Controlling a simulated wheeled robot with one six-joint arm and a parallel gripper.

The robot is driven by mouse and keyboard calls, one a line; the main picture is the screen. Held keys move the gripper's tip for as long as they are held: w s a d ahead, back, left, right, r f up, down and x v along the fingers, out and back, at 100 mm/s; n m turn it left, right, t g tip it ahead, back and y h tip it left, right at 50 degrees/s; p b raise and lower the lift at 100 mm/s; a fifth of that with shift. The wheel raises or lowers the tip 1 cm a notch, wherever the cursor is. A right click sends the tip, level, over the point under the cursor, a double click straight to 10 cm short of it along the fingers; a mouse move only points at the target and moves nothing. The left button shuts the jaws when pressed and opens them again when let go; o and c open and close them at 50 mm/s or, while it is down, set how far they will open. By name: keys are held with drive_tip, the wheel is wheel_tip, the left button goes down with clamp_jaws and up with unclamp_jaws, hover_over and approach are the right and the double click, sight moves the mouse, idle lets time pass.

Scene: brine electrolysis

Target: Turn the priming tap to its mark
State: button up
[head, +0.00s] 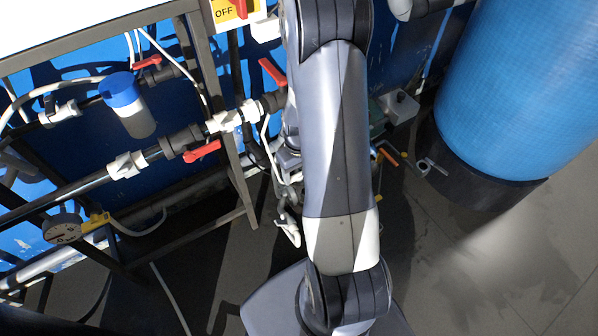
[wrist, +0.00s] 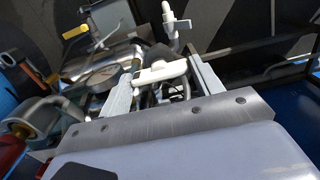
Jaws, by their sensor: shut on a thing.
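In the wrist view, my gripper (wrist: 161,80) has its two pale fingers on either side of a white tap handle (wrist: 160,72), and is shut on it. This handle looks like the priming tap, lying crosswise between the fingers. The tap's lower body is partly hidden by the fingers and the gripper's metal plate. I cannot make out a mark for the tap. In the head view, my arm hides the gripper and the held handle.
A round gauge (wrist: 102,78) and a yellow handle (wrist: 76,32) are close left of the fingers in the wrist view. A white fitting (wrist: 177,25) stands beyond. In the head view, red-handled valves (head: 203,151) line the left pipes; a blue tank (head: 520,85) stands right.

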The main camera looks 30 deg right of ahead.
sight(299, 173)
drive_tip(key=o, duration=1)
drive_tip(key=shift+r, duration=0.1)
wheel_tip(299, 173, up, 11)
drive_tip(key=shift+f+p, duration=0.15)
drive_tip(key=shift+p, duration=0.4)
wheel_tip(299, 173, down, 11)
drive_tip(key=shift+r+b, duration=0.1)
drive_tip(key=shift+b, duration=0.45)
drive_tip(key=shift+n+p, duration=0.5)
drive_tip(key=shift+n, duration=0.2)
